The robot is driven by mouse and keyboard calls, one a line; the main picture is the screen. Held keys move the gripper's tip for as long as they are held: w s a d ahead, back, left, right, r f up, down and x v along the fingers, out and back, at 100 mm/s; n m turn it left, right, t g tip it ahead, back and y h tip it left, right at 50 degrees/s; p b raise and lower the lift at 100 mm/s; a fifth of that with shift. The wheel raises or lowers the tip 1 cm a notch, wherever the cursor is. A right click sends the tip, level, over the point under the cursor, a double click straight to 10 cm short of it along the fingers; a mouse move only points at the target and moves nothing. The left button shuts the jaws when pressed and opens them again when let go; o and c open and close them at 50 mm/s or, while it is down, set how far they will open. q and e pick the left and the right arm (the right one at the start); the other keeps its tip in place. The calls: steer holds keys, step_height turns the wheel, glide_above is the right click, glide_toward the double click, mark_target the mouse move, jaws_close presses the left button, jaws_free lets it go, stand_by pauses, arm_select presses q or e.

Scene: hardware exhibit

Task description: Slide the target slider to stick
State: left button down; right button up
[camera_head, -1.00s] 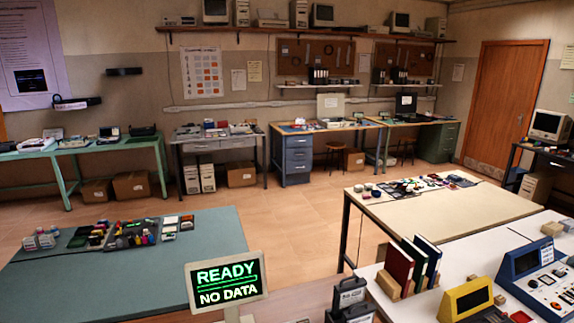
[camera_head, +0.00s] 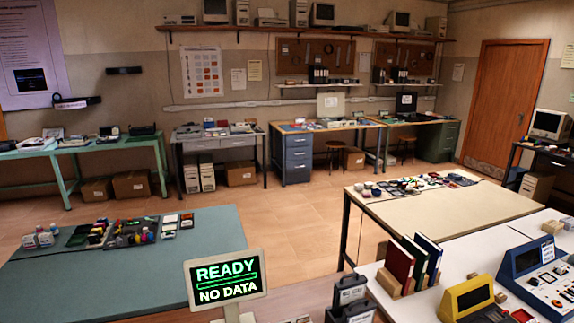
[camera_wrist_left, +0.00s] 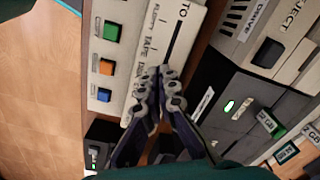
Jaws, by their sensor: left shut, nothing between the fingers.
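In the left wrist view, a white panel (camera_wrist_left: 148,12) carries a dark slot (camera_wrist_left: 178,38) beside a column of labels. "TO" and "TAPE" can be read; other words are partly covered or too small, and I cannot make out "stick". My left gripper (camera_wrist_left: 158,76) is shut and empty, its fingertips over the lower end of the slot and labels. The slider's knob cannot be made out and may be hidden behind the fingers. I cannot tell whether the fingers touch the panel. Neither gripper shows in the head view.
Green (camera_wrist_left: 113,32), orange (camera_wrist_left: 107,67) and blue (camera_wrist_left: 104,95) buttons line the panel's left side. A grey unit with a lit green lamp (camera_wrist_left: 228,106) stands to the right. In the head view, a sign reading "READY NO DATA" (camera_head: 226,279) stands in front; open floor (camera_head: 290,220) lies beyond.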

arm_select(q)
steer(key=shift+w+d, duration=0.25)
steer(key=shift+d, duration=0.5)
steer(key=shift+w+d, duration=0.25)
steer(key=shift+d, duration=0.55)
steer(key=shift+w+d, duration=0.25)
steer(key=shift+d, duration=0.5)
steer(key=shift+s+a+b, duration=0.1)
steer(key=shift+a+b, duration=0.2)
stand_by(0.6)
steer(key=shift+r, duration=0.15)
step_height(320, 180, up, 7)
steer(key=p, duration=0.5)
steer(key=s+a+r+n+t+b, duration=0.2)
steer(key=s+a+r+n+t, duration=0.1)
steer(key=a, duration=0.8)
steer(key=s+a+r+n+t+b, duration=0.2)
steer(key=s+a+r+n+t, duration=0.1)
steer(key=a, duration=0.9)
steer(key=shift+s+r+n+t, duration=0.15)
steer(key=shift+n+t, duration=0.45)
steer(key=shift+n, duration=0.6)
